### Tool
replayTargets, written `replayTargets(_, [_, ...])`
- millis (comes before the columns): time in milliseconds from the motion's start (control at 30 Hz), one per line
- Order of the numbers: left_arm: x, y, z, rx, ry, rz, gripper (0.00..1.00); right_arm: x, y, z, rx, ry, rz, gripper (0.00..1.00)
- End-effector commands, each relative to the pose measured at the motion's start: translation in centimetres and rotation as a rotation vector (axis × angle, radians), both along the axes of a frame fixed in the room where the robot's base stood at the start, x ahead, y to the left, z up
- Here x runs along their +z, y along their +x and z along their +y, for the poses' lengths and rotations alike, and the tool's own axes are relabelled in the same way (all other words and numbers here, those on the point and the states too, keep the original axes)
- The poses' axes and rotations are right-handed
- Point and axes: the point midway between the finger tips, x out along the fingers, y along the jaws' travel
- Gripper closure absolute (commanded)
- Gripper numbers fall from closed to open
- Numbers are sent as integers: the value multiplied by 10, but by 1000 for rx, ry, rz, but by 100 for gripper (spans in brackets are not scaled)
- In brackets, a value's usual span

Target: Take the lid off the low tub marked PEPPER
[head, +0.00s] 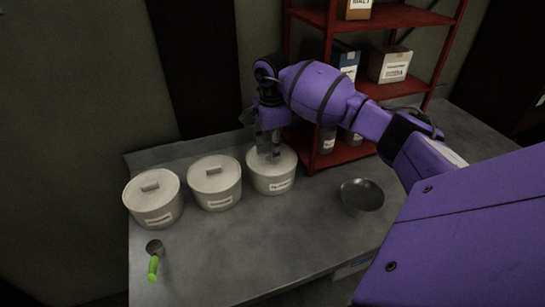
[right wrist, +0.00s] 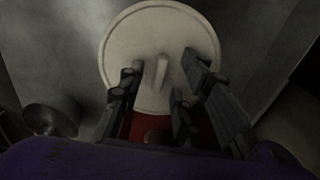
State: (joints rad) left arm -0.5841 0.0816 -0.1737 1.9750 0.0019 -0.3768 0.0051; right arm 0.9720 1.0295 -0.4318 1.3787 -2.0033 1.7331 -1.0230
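Three low white lidded tubs stand in a row on the grey counter: a left tub (head: 153,203), a middle tub (head: 215,185) and a right tub (head: 272,178). Each has a front label too small to read surely, so I cannot tell which says PEPPER. My right gripper (head: 268,147) points down over the right tub's lid. In the right wrist view that round lid (right wrist: 130,45) is on, and its bar handle (right wrist: 162,69) lies between the spread fingertips (right wrist: 163,72), with gaps visible on both sides. My left gripper is not in view.
A metal bowl (head: 362,196) stands right of the tubs. A scoop with a green handle (head: 153,265) lies at the front left. A red shelf (head: 335,150) with boxes stands behind. The counter's front middle (head: 235,250) is clear.

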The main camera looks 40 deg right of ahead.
Motion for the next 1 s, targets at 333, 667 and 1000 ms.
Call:
replayTargets(333, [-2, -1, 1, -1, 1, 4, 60, -4, 0, 0, 0, 0, 0, 79])
replayTargets(667, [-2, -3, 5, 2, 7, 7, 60, -4, 0, 0, 0, 0, 0, 100])
replayTargets(1000, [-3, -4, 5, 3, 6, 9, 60, 6, 1, -1, 0, 0, -2, 100])
